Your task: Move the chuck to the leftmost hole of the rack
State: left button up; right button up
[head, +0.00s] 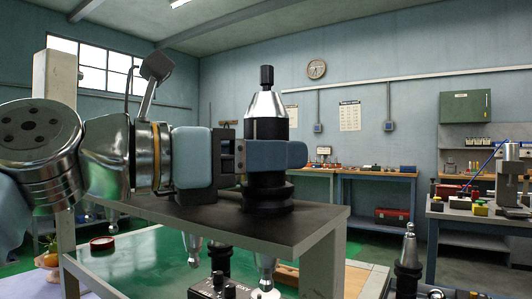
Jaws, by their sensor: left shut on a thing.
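The chuck (267,103) is upright, with a black nose, a silver cone and a black body. My left gripper (277,155) reaches in from the left and is shut on its body; a blue finger crosses the front of it. The chuck's black flange appears at the dark top of the rack (318,214), near its right part. I cannot tell whether it is fully seated. A silver taper (265,272) shows below the rack top under the chuck. My arm and gripper hide much of the rack's left part and its holes. My right gripper is not in view.
Another silver taper (193,247) hangs under the rack further left. A dark control box (213,288) is below. A tool holder with its taper up (409,256) stands at lower right. Workbenches line the back wall.

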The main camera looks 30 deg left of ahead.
pick_arm(q)
jog(key=shift+f, duration=0.1)
dwell(0.3)
jog(key=o, duration=1.5)
jog(key=shift+o, duration=0.4)
jog(key=shift+f, duration=0.2)
jog(key=v, duration=1.3)
jog(key=shift+s+a, duration=0.25)
jog(key=shift+s, duration=0.1)
jog(key=shift+r, duration=0.1)
